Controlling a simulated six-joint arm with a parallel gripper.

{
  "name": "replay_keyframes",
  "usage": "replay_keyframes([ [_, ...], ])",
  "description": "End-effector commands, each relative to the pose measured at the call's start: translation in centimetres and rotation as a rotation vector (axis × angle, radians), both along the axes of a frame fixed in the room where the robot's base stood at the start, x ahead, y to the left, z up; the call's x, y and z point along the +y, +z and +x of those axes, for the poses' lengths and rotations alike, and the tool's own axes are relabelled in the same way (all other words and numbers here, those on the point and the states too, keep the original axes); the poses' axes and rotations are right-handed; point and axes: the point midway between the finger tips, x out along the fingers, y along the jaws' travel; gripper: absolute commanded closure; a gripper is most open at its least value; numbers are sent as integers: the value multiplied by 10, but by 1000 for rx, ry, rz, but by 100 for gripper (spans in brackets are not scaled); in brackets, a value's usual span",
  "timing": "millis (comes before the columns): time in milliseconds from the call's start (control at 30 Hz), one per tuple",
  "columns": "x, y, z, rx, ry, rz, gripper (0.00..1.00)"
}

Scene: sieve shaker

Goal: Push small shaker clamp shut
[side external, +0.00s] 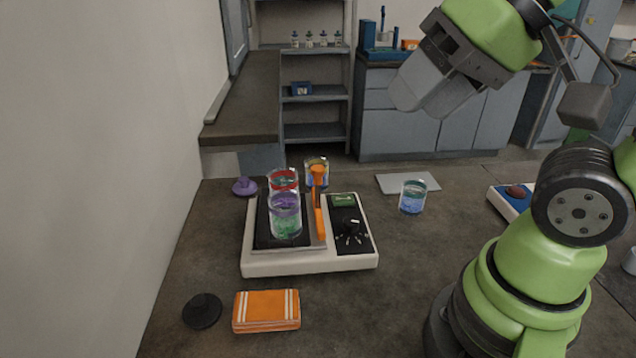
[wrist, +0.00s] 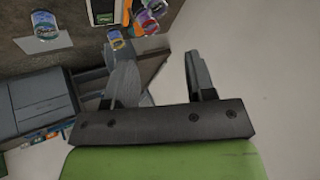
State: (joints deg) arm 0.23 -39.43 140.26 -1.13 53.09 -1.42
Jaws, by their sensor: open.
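The shaker (side external: 310,262) is a white base on the table with a dark platform on its left and a black control panel with a knob on its right. Its orange clamp (side external: 318,203) rises upright beside the jars, between platform and panel. Part of the shaker (wrist: 104,12) shows there at the top edge.
A yellow-banded jar (side external: 317,171) stands behind the shaker and a blue jar (side external: 412,197) to its right, near a grey flat plate (side external: 407,182). An orange striped block (side external: 266,310), a black disc (side external: 202,311) and a purple knobbed lid (side external: 244,187) lie around. A wall is at left.

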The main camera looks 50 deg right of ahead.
Motion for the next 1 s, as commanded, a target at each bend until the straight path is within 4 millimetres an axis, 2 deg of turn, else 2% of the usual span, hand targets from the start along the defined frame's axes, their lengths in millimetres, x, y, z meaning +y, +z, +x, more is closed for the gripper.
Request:
replay_keyframes([
  [133,-6,7,34,103,53,-64,50],
  [267,-16,6,74,218,120,-132,50],
  [400,-28,-10,116,344,193,-190,50],
  [600,-45,-44,162,491,279,-244,50],
  [800,-53,-64,180,557,320,-263,50],
  [1000,-54,-83,181,568,325,-266,50],
])
